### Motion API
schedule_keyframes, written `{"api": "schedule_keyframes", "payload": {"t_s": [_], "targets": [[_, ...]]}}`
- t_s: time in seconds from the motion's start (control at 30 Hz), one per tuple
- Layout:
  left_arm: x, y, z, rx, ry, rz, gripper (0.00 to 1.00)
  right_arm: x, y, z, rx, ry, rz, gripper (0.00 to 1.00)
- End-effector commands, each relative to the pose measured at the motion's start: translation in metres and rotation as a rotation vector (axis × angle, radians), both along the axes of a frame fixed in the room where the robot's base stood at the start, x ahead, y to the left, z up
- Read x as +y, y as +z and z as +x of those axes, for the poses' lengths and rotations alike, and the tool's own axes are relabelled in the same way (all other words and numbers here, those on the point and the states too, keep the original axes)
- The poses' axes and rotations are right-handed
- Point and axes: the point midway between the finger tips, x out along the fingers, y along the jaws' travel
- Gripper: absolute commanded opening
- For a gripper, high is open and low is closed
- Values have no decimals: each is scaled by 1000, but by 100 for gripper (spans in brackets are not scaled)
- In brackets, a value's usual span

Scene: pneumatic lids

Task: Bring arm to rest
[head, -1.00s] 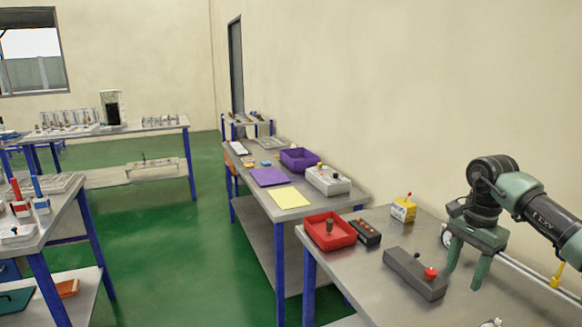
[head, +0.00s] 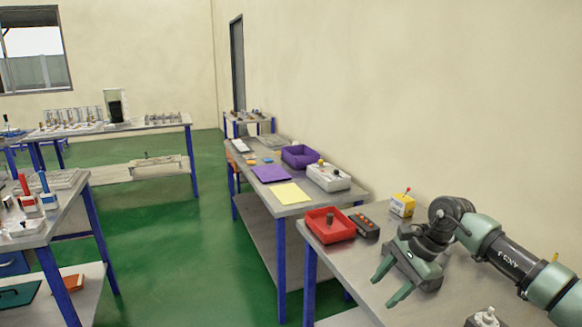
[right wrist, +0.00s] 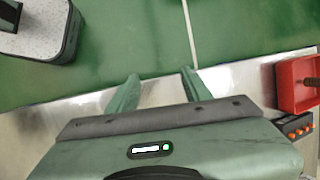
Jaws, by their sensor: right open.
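My right arm comes in from the right in the head view. My left gripper is not in view.
A farther bench holds a purple bin (head: 299,157) and a white box (head: 328,181). Green floor (head: 170,260) is open between the benches.

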Motion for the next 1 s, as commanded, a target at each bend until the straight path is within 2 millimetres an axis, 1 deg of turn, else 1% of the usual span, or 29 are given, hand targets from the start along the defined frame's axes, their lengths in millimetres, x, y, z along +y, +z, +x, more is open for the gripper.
{"api": "schedule_keyframes", "payload": {"t_s": [0.03,0.07,0.1,0.17,0.2,0.27,0.3,0.33,0.4,0.47,0.5,0.57,0.63,0.67,0.7,0.77,0.8,0.87,0.9,0.97,1.0], "targets": [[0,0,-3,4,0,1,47,28,-8,-3,0,-3,75,49],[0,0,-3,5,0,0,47,45,-10,-5,-1,-12,128,49],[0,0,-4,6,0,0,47,71,-12,-8,1,-28,211,49],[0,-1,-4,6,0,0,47,115,-12,-15,15,-67,366,49],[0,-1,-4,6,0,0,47,146,-9,-22,37,-103,486,49],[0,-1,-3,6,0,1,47,189,4,-33,88,-182,691,49],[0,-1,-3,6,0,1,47,214,18,-41,142,-252,846,49],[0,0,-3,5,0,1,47,229,30,-45,187,-310,960,49],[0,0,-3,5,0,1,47,247,56,-51,315,-467,1216,49],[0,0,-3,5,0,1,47,248,76,-52,443,-622,1425,49],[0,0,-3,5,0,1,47,242,85,-51,539,-735,1557,49],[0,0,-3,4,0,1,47,224,91,-47,689,-919,1741,49],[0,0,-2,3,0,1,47,194,84,-43,876,-1154,1937,49],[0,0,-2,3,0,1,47,178,76,-43,957,-1263,2014,49],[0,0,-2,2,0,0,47,157,61,-45,1066,-1412,2108,49],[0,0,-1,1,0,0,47,125,31,-53,1225,-1653,2232,49],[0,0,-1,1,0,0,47,106,9,-62,-1264,1733,-2197,49],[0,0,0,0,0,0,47,81,-25,-81,-1186,1679,-1946,49],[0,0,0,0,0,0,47,67,-48,-97,-1131,1641,-1796,49],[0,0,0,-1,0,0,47,51,-80,-125,-1044,1583,-1589,49],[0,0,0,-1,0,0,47,42,-99,-146,-985,1548,-1468,49]]}}
